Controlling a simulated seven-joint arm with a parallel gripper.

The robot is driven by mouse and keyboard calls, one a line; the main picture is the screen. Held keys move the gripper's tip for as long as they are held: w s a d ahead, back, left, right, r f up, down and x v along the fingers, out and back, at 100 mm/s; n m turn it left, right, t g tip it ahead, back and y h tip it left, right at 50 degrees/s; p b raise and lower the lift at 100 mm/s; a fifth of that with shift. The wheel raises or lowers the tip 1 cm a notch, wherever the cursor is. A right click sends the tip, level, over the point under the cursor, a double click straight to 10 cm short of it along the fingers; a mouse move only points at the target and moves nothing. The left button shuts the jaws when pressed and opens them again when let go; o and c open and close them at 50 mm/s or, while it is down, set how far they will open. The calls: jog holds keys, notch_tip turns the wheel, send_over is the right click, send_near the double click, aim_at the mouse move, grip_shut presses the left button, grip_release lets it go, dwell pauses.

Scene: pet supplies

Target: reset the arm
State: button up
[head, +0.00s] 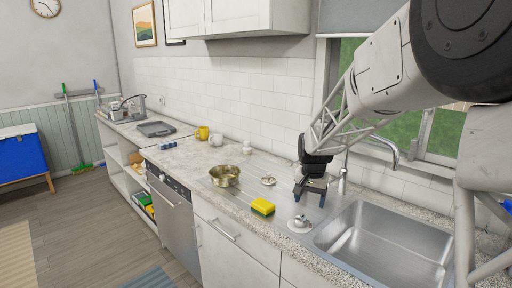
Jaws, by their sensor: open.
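My gripper (309,194) is at the end of my arm, which reaches in from the upper right. It points down beside the left edge of the metal sink (355,212). Its two dark fingers are apart, and I see nothing between them. A yellow sponge (263,206) lies on the counter to its left. A small white and metal piece (300,223) stands just below the gripper in the picture, by the sink's rim. I cannot tell whether the fingers touch the counter.
A brass pot (225,176) and a small lid-like item (268,180) sit on the counter (190,158).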

jog(key=s+r+n+t, duration=0.1)
jog(key=s+r+n, duration=0.1)
jog(key=s, duration=1.9)
jog(key=s+r+n+t, duration=0.1)
jog(key=s+r+n, duration=0.1)
jog(key=s, duration=1.8)
jog(key=shift+s+d+r+n, duration=0.3)
jog(key=shift+s+d+r, duration=0.1)
jog(key=shift+r, duration=0.35)
